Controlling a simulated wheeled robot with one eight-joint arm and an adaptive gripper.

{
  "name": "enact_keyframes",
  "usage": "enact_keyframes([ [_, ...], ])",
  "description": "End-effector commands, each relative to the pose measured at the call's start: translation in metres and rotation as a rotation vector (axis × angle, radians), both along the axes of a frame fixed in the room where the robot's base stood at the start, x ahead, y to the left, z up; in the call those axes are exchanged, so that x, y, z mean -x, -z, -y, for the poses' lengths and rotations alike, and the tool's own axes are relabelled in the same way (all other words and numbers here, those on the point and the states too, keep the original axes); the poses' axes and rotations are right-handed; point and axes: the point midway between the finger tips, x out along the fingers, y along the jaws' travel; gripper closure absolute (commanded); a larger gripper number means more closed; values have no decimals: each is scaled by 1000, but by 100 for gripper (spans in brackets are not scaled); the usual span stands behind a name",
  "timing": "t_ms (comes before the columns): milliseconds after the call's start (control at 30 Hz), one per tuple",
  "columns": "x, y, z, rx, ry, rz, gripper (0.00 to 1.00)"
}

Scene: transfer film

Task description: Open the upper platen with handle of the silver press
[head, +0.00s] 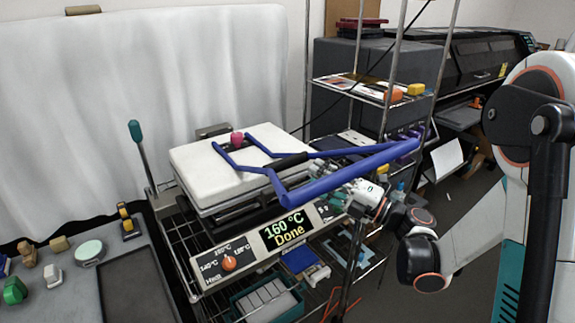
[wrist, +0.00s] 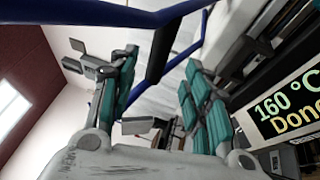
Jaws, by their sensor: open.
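The silver press shows in the head view with a pale, flat upper platen (head: 215,170) that looks lowered and level. Its blue handle (head: 345,178) is a bent bar frame above the platen, with a black grip (head: 291,160) on the crossbar. My gripper (head: 335,174) is at the press's right side, partly hidden behind the blue bar. In the wrist view my gripper (wrist: 160,70) has its teal fingers spread apart with nothing held. The black grip (wrist: 161,52) and blue bar (wrist: 184,10) show beyond and between the fingertips; contact is not visible.
The front panel display (head: 285,231) reads 160 °C Done. A wire rack (head: 370,90) with shelves stands close behind my gripper. A grey table (head: 85,285) with small items is at the left. A teal crate (head: 265,300) sits below the press.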

Motion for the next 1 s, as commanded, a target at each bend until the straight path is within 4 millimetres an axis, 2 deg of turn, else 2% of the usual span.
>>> enact_keyframes([
  [33, -5, -1, -10, 0, -4, 0, 55],
  [200, -23, -7, -38, 0, -3, 0, 55],
  [500, -47, -15, -72, 0, -1, 0, 55],
  [933, -52, -17, -80, 0, 1, 0, 55],
  [967, -52, -17, -80, 0, 1, 0, 60],
  [1000, -52, -17, -79, 0, 1, 0, 69],
])
